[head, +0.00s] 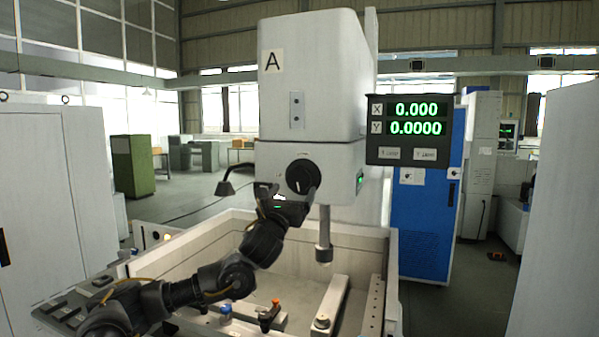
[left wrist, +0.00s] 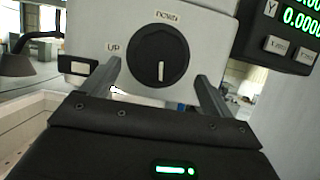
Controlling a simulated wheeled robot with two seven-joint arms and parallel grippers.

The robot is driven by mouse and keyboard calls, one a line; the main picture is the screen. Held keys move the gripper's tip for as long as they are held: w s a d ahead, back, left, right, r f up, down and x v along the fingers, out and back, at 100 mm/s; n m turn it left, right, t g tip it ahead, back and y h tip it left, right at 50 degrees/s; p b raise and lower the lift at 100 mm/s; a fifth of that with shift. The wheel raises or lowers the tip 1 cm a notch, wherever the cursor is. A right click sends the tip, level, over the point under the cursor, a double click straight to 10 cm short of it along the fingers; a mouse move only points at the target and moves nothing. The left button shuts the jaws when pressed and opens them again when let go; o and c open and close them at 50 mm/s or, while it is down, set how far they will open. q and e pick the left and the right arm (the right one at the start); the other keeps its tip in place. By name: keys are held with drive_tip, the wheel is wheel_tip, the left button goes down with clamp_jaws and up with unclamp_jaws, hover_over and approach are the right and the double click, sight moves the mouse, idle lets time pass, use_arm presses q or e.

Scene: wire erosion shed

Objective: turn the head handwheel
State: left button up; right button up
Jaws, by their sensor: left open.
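The head handwheel (head: 302,176) is a round black knob with a white pointer line, on the front of the white machine head (head: 310,85) marked A. It shows large in the left wrist view (left wrist: 161,55), with the labels UP and DOWN around it and its line pointing straight down. My left gripper (head: 290,190) is raised in front of the head, just below the knob in the head view. In the left wrist view its two fingers (left wrist: 158,75) are spread, one on each side of the knob. I cannot tell whether they touch it. My right gripper is out of view.
A readout panel (head: 412,128) showing X 0.000 and Y 0.0000 hangs right of the head. A spindle (head: 324,240) hangs below it over an open white tank (head: 215,235) holding rails and clamps. A curved lamp (head: 226,186) is close left of the gripper.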

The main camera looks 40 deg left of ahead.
sight(297, 182)
use_arm(q)
drive_tip(key=p+x, duration=0.2)
drive_tip(key=x, duration=0.2)
drive_tip(key=shift+w+a+r, duration=0.15)
drive_tip(key=shift+w+r, duration=0.1)
drive_tip(key=shift+r, duration=0.1)
drive_tip(key=shift+w+a+r+p, duration=0.1)
drive_tip(key=shift+w+a+p, duration=0.05)
drive_tip(key=shift+w+p, duration=0.4)
drive_tip(key=shift+w, duration=0.1)
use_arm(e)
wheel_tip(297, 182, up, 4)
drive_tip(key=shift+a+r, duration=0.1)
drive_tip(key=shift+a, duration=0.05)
